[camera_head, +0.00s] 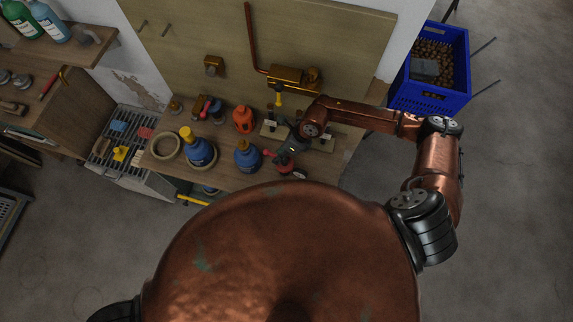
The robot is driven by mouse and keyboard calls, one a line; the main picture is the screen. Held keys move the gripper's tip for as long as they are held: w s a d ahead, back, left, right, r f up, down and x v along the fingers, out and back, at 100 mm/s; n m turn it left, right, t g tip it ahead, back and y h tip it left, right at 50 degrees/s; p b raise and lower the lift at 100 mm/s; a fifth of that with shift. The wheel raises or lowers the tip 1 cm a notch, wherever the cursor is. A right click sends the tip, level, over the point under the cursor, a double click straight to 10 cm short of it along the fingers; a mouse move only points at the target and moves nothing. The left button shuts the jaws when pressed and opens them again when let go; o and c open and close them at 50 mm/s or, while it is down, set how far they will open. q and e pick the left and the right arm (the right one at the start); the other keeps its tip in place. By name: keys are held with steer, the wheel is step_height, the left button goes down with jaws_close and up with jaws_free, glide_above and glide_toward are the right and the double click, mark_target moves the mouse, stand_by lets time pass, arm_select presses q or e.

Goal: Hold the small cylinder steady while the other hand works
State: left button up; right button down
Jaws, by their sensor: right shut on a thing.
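My right gripper (289,147) reaches down over the workbench from the right. It is dark and small in the picture, and its fingertips are hard to make out. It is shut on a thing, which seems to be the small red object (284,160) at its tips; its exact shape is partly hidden. A small blue cylinder (247,156) with an orange-brown top stands upright just left of it, apart from the gripper as far as I can tell. A larger blue cylinder (201,153) with a yellow cap stands further left. My left gripper is out of view.
An orange-red bottle (243,120) stands behind the small blue cylinder. A tan ring (166,146) lies at the bench's left end. A brass fixture (291,78) is on the back board. A blue crate (431,68) stands right of the bench (231,180). My copper body hides the foreground.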

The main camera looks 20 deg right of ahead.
steer(key=shift+r+p, duration=1.55)
steer(key=shift+r, duration=0.9)
